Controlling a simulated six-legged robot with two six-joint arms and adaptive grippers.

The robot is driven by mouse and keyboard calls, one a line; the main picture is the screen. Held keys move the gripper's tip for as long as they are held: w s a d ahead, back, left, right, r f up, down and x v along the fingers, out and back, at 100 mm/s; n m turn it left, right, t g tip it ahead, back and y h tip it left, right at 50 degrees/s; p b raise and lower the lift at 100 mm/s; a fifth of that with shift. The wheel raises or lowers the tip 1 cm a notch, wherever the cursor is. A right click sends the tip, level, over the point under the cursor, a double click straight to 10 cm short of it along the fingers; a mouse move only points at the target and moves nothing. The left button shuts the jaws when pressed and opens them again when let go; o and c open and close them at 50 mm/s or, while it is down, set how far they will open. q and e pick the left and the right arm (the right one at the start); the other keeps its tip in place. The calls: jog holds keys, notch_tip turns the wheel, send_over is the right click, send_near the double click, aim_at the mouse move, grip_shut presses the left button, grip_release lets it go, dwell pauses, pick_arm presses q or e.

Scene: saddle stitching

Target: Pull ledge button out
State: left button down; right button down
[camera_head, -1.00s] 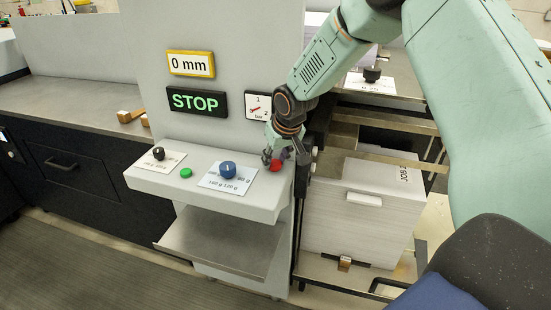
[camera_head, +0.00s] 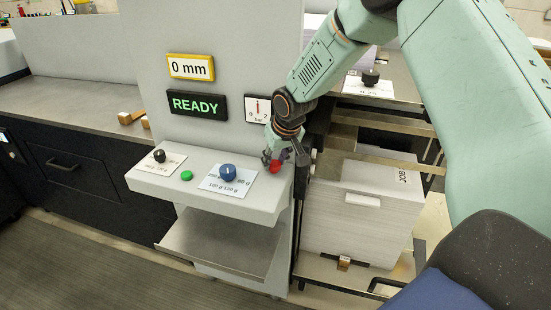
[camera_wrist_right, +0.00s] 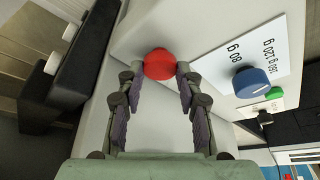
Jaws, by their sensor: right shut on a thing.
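The red button (camera_head: 275,168) is at the right end of the white ledge (camera_head: 245,203). In the right wrist view the red button (camera_wrist_right: 158,64) sits between my two fingertips, touching both. My right gripper (camera_head: 272,160) is shut on it, coming down from above; the fingers hide part of the button in the head view. The dark display (camera_head: 198,105) reads READY in green. The gauge (camera_head: 257,108) beside it has a red needle pointing up. My left gripper is not in view.
The ledge also carries a blue knob (camera_head: 228,172), a green button (camera_head: 187,175) and a black knob (camera_head: 159,156). A paper stack (camera_head: 350,215) stands close on the right. A metal tray (camera_head: 215,247) juts out below the ledge.

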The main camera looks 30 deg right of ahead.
jog(key=c, duration=0.9)
grip_release()
jog(key=shift+o, duration=0.2)
jog(key=v, duration=1.2)
